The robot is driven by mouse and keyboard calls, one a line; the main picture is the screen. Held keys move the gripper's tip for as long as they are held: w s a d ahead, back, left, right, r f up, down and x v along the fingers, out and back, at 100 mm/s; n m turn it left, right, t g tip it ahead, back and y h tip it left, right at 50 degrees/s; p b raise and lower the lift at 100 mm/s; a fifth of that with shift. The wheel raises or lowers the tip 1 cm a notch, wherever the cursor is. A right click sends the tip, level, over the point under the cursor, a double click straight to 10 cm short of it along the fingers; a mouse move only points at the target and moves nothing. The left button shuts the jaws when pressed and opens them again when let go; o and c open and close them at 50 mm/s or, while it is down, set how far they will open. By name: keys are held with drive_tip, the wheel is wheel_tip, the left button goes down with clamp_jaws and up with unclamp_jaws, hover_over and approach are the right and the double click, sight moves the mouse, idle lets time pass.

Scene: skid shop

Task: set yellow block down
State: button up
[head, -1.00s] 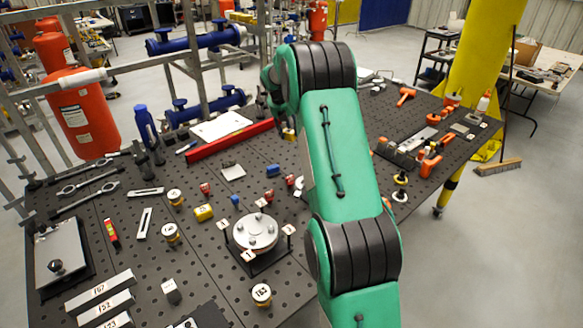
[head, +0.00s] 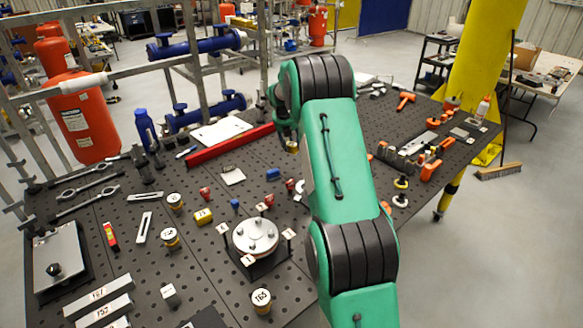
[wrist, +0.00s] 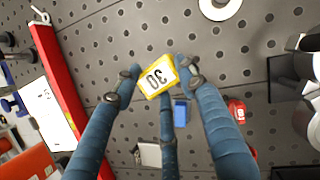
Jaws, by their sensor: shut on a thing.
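The yellow block (wrist: 157,76), with a white label, is held between the blue-grey fingers of my gripper (wrist: 160,82) in the wrist view. The perforated table top shows beyond it; I cannot tell whether the block touches it. In the head view only a small yellow part (head: 292,146) shows beneath my green arm, which hides most of the gripper.
A red bar (head: 230,140) lies behind the gripper area, with a white sheet (head: 221,130) beyond. A blue block (head: 273,174) and small red pieces sit nearby. A round bolted flange (head: 255,236) stands in front. Orange tools (head: 430,160) lie to the right.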

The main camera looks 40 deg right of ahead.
sight(291, 151)
drive_tip(key=shift+f+b, duration=0.55)
drive_tip(key=shift+f, duration=1.75)
drive_tip(key=shift+f+b, duration=0.65)
drive_tip(key=shift+f, duration=1.85)
drive_tip(key=shift+f, duration=0.1)
drive_tip(key=o, duration=1.2)
drive_tip(key=shift+o, duration=0.2)
drive_tip(key=p+v, duration=0.2)
drive_tip(key=v, duration=1)
